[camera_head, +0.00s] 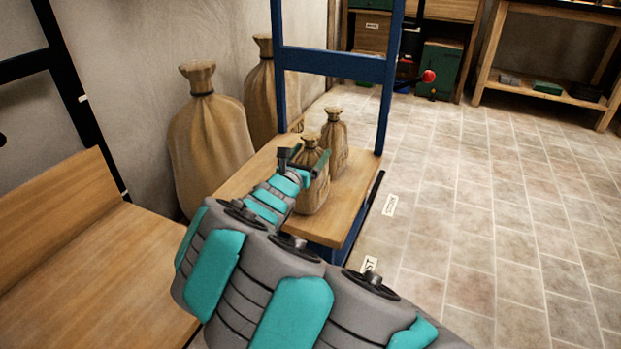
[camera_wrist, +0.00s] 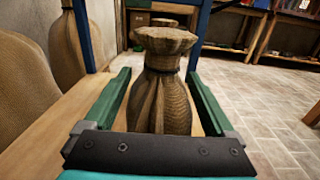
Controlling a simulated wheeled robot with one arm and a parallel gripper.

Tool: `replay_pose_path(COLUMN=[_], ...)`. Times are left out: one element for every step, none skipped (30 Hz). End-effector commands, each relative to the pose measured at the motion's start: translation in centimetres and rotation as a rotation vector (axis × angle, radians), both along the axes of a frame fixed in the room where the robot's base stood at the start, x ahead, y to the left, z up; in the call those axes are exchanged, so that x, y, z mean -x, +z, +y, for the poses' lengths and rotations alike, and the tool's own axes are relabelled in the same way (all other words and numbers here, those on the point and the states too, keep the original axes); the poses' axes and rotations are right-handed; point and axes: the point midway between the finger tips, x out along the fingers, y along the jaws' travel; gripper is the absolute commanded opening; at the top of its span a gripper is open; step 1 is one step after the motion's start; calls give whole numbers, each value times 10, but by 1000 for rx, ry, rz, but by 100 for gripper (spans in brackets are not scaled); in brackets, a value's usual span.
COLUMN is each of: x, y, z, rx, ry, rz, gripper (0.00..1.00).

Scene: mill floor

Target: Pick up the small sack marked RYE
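Two small tan cloth sacks with tied necks stand upright on a wooden platform in the head view. The nearer small sack (camera_head: 311,195) is at my gripper (camera_head: 311,158); the other small sack (camera_head: 336,145) stands just behind it. In the wrist view, the nearer sack (camera_wrist: 160,105) stands between the two green fingers of my gripper (camera_wrist: 160,76), with narrow gaps at its sides. The gripper looks open around it. The other sack's top shows partly behind it. No RYE marking is readable on either sack.
The wooden platform (camera_head: 346,208) has a blue upright frame (camera_head: 335,64) at its far end. Two large sacks (camera_head: 207,135) stand behind it by the wall. A wooden bench (camera_head: 110,270) is at left. Tiled floor (camera_head: 500,220) on the right is clear apart from labels.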

Motion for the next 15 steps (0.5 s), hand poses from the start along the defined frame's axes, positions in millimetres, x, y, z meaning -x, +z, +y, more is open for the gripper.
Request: replay_pose_path(x=[0, 0, 0, 0, 0, 0, 0, 0, 0, 0, 0, 0, 0, 0, 0], y=[0, 0, 0, 0, 0, 0, 0, 0, 0, 0, 0, 0, 0, 0, 0], z=[0, 0, 0, 0, 0, 0, 0, 0, 0, 0, 0, 0, 0, 0, 0], rx=[0, 0, 0, 0, 0, 0, 0, 0, 0, 0, 0, 0, 0, 0, 0], ry=[0, 0, 0, 0, 0, 0, 0, 0, 0, 0, 0, 0, 0, 0, 0], rz=[0, 0, 0, 0, 0, 0, 0, 0, 0, 0, 0, 0, 0, 0, 0], gripper=[83, 80, 75, 72, 68, 64, 61, 57, 53, 49, 46, 42, 38, 35, 30])
